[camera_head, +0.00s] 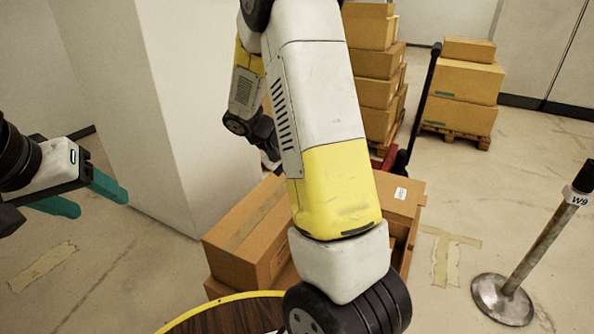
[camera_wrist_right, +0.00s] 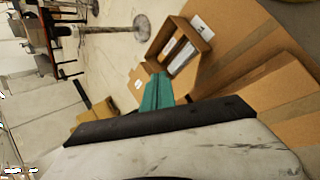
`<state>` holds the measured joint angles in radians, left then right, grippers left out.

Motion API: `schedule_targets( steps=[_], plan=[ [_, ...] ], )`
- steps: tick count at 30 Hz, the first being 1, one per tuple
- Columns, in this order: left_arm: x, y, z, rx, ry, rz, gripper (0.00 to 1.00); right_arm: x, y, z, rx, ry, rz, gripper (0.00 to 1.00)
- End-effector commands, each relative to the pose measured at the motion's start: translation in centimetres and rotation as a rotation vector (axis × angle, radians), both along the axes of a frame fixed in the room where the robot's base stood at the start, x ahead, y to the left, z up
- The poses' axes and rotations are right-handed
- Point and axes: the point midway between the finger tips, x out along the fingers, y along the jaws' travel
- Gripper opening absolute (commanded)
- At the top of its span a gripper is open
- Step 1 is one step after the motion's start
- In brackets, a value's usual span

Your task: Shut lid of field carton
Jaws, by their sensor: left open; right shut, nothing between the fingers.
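An open brown carton (camera_wrist_right: 208,45) shows in the right wrist view, with pale items inside and a flap bearing a white label beside the opening. In the head view a carton with a white label (camera_head: 399,194) is partly hidden behind my right arm; I take it as the same one. My right gripper (camera_wrist_right: 156,80) has its teal fingers together, close to the open carton in the picture; I cannot tell whether they touch it. The right gripper is hidden in the head view. My left gripper (camera_head: 100,204) is open and empty at the far left, away from the cartons.
A taped carton (camera_head: 245,235) sits left of the labelled one. A round wooden top with yellow rim (camera_head: 190,318) is in front. Stacked boxes (camera_head: 375,65) and a loaded pallet (camera_head: 460,95) stand behind. A post (camera_head: 530,240) stands right. A white pillar (camera_head: 185,110) is left.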

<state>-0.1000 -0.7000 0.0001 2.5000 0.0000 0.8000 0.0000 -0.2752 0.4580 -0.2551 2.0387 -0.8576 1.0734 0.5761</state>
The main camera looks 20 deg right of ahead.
Motion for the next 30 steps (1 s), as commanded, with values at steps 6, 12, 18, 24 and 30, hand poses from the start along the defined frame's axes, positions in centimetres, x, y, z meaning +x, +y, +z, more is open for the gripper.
schedule_targets(
  steps=[6, 12, 18, 24, 30],
  plan=[
    [0.0, 0.0, 0.0, 0.0, 0.0, 0.0, 0.62, 5.2, -2.9, -5.7, -0.352, 0.088, 0.114, 0.0],
    [0.0, 0.0, 0.0, 0.0, 0.0, 0.0, 0.62, 10.2, -3.8, -10.9, -0.657, 0.1, 0.298, 0.0],
    [0.0, 0.0, 0.0, 0.0, 0.0, 0.0, 0.62, 14.2, -2.5, -16.0, -0.883, 0.066, 0.521, 0.0],
    [0.0, 0.0, 0.0, 0.0, 0.0, 0.0, 0.62, 16.0, -1.1, -19.2, -0.983, 0.03, 0.664, 0.0],
    [0.0, 0.0, 0.0, 0.0, 0.0, 0.0, 0.62, 16.9, -1.7, -19.7, -1.003, 0.019, 0.695, 0.0]
  ],
)
